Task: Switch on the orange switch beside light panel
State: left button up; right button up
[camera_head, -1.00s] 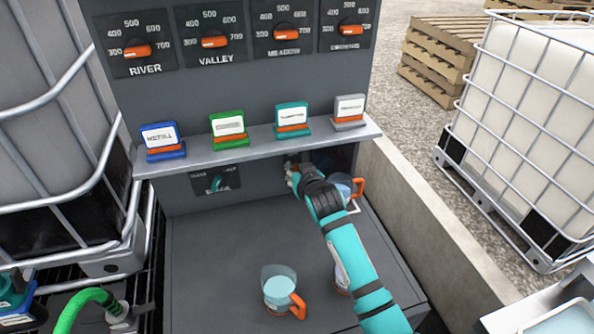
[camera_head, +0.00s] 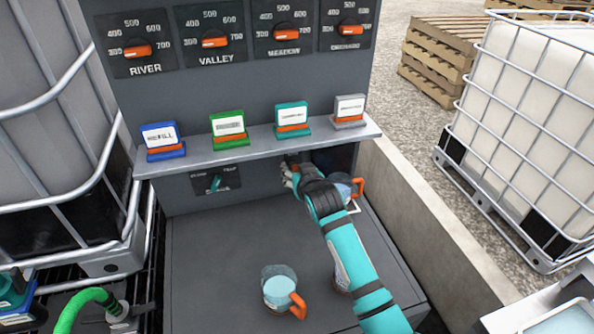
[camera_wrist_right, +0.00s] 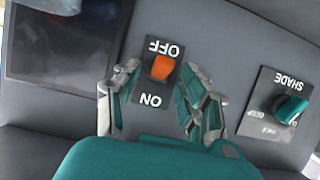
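In the right wrist view, the orange switch (camera_wrist_right: 163,67) sits on a dark plate marked OFF and ON, with the lettering upside down. Its lever lies closer to the OFF lettering. The dark, unlit light panel (camera_wrist_right: 65,45) is to its left; it also shows under the shelf in the head view (camera_head: 334,158). My right gripper (camera_wrist_right: 158,85) is open, with a finger on each side of the switch plate. Whether it touches the switch cannot be told. In the head view my right gripper (camera_head: 289,173) reaches under the shelf and largely hides the switch. My left gripper is out of view.
A second plate with a teal SHADE knob (camera_wrist_right: 290,108) is beside the switch. The shelf (camera_head: 250,151) above bears several coloured sign blocks. A jug with an orange handle (camera_head: 280,290) stands on the counter (camera_head: 210,270); another (camera_head: 356,186) is behind my right arm.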

jog(key=shift+s, duration=0.1)
jog(key=v, duration=1.1)
jog(key=shift+s+r, duration=0.15)
jog(key=shift+s, duration=0.2)
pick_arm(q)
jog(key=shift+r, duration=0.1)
pick_arm(e)
jog(key=shift+d, duration=0.15)
